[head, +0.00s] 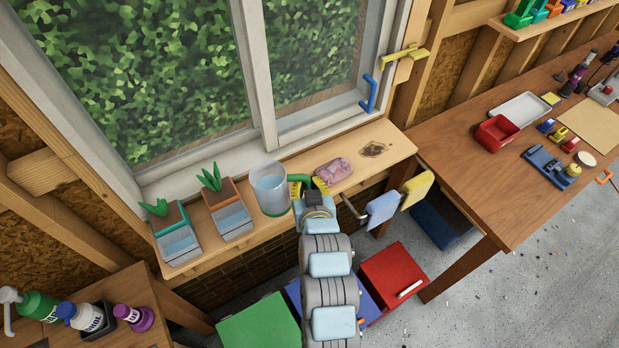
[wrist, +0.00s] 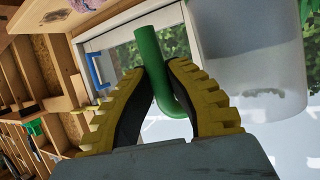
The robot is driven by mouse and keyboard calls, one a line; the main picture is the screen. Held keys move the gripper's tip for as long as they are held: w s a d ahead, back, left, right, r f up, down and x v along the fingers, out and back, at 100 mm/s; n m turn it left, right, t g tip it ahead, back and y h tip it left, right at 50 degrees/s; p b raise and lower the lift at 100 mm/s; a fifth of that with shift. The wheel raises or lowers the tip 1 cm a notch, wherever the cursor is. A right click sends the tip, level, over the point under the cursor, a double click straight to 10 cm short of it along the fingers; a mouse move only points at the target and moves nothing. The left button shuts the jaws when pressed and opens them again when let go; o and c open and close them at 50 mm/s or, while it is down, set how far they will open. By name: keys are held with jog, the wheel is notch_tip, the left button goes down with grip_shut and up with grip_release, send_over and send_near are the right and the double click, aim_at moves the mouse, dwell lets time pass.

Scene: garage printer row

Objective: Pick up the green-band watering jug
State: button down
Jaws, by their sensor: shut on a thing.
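The watering jug (head: 269,188) is a clear, cup-shaped vessel with a green handle and a green band near its base. It is upright at the window shelf; I cannot tell whether its base touches the wood. My gripper (head: 307,186) is at the jug's right side, with its yellow fingers around the handle. In the wrist view my gripper (wrist: 160,75) is shut on the green handle (wrist: 150,50), which passes between the two ribbed fingers. The clear jug body (wrist: 245,75) fills the right of that view.
Two planters (head: 174,238) (head: 230,214) with green plants stand left of the jug on the shelf (head: 380,165). A pinkish cloth-like lump (head: 333,171) lies close right of my gripper. The window (head: 268,80) is behind. Blue and yellow pads (head: 382,209) hang below right.

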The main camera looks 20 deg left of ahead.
jog(key=shift+s+d+r+p, duration=0.2)
jog(key=shift+s+r+p, duration=0.3)
jog(key=shift+s+p, duration=0.7)
jog(key=shift+s+d+r+p, duration=0.15)
jog(key=shift+s+r+p, duration=0.4)
jog(key=shift+p, duration=1.1)
jog(key=shift+s+d, duration=0.1)
